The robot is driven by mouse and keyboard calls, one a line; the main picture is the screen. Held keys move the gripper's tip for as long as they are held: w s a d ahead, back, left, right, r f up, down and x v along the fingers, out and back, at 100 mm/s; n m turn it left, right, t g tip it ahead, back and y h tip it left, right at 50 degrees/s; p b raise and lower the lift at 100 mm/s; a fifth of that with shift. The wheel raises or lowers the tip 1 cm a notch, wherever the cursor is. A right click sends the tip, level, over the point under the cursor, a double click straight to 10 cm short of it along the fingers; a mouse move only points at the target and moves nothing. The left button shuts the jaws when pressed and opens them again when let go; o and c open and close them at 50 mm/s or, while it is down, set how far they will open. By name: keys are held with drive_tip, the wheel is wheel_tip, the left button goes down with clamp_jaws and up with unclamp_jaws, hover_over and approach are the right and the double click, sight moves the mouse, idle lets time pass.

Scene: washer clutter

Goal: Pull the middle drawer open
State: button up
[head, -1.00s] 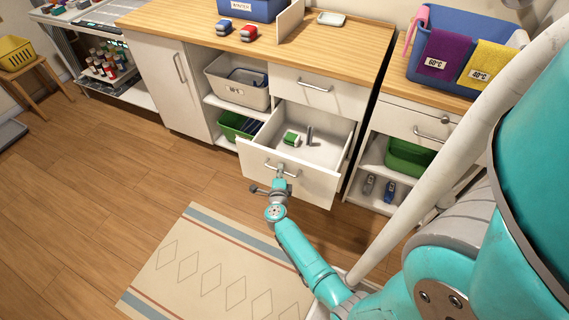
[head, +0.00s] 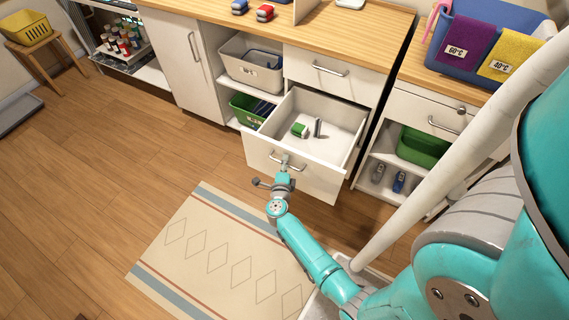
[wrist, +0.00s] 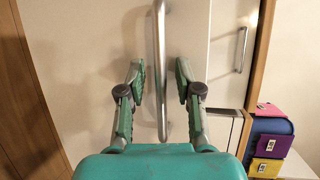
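The middle drawer, with its white front (head: 315,183), is pulled well out below the closed top drawer (head: 332,78). Inside lie a small green and white item (head: 300,131) and an upright grey item (head: 318,127). My gripper (head: 286,168) is at the drawer's bar handle (head: 296,165). In the wrist view, my gripper (wrist: 160,80) has a finger on each side of the metal handle (wrist: 163,45). Visible gaps separate both finger pads from the bar, so the gripper is open around it, not clamped. The arm partly hides the drawer front in the head view.
A grey bin (head: 252,72) and a green bin (head: 248,112) sit on shelves left of the drawer. A cabinet with a blue basket (head: 478,35) on top stands to the right. A patterned rug (head: 215,250) and open wood floor lie in front.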

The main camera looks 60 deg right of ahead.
drive_tip(key=v, duration=1.2)
idle(0.6)
drive_tip(key=s+a+r+n+t+y, duration=0.7)
drive_tip(key=s+a+r+n+y, duration=0.7)
drive_tip(key=s+a+r+n, duration=0.9)
drive_tip(key=s+n, duration=0.1)
drive_tip(key=n, duration=0.7)
drive_tip(key=shift+s+r+t, duration=0.25)
drive_tip(key=shift+s+t, duration=0.05)
drive_tip(key=shift+s, duration=0.05)
